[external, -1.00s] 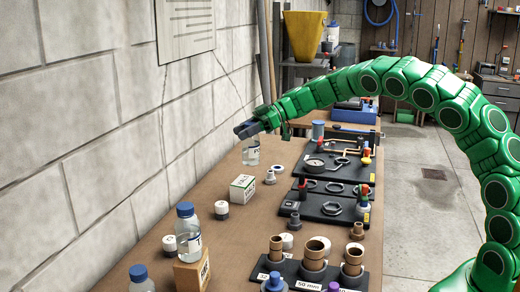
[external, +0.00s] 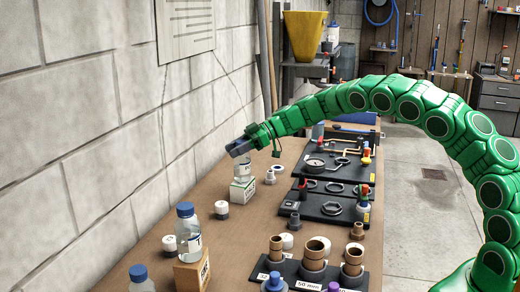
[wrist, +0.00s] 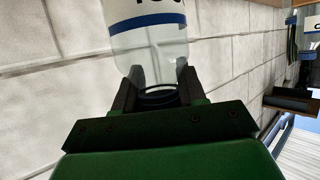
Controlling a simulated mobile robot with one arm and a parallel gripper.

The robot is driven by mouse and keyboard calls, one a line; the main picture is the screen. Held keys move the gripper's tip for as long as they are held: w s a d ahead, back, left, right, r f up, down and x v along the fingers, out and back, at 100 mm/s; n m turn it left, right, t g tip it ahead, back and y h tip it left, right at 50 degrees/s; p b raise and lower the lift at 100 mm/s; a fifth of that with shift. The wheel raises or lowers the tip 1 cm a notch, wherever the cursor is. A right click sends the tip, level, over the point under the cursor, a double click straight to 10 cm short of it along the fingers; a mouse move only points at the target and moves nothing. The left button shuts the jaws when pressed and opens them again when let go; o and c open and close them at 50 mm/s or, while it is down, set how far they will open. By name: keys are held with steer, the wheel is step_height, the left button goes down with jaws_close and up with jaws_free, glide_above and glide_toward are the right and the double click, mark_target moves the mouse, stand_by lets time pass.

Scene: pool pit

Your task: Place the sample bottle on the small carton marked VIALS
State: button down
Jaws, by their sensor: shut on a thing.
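My gripper (external: 238,148) is shut on the sample bottle (external: 242,168), a clear bottle with a white label, and hides its top. The small white and green carton (external: 243,191) stands on the bench by the wall. The bottle hangs upright over the carton, its base at the carton's top; I cannot tell whether they touch. In the wrist view, the dark fingers of my gripper (wrist: 157,92) sit on both sides of the bottle's cap end, and the bottle (wrist: 148,40) shows a blue-striped label. The carton does not show there.
Another blue-capped bottle (external: 188,230) stands on a brown carton (external: 192,272) nearer the camera. A grey fitting (external: 270,175) is just right of the white carton, a white-topped cap (external: 221,210) before it. Black tool boards (external: 325,205) lie to the right. The wall (external: 100,150) is close on the left.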

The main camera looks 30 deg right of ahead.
steer(key=shift+f, duration=0.2)
steer(key=shift+f, duration=0.15)
steer(key=c, duration=0.6)
jaws_free()
steer(key=shift+c, duration=0.2)
steer(key=shift+d+r, duration=0.2)
steer(key=v, duration=1.1)
steer(key=shift+d, duration=0.3)
steer(key=shift+s+r, duration=0.1)
steer(key=shift+r, duration=0.05)
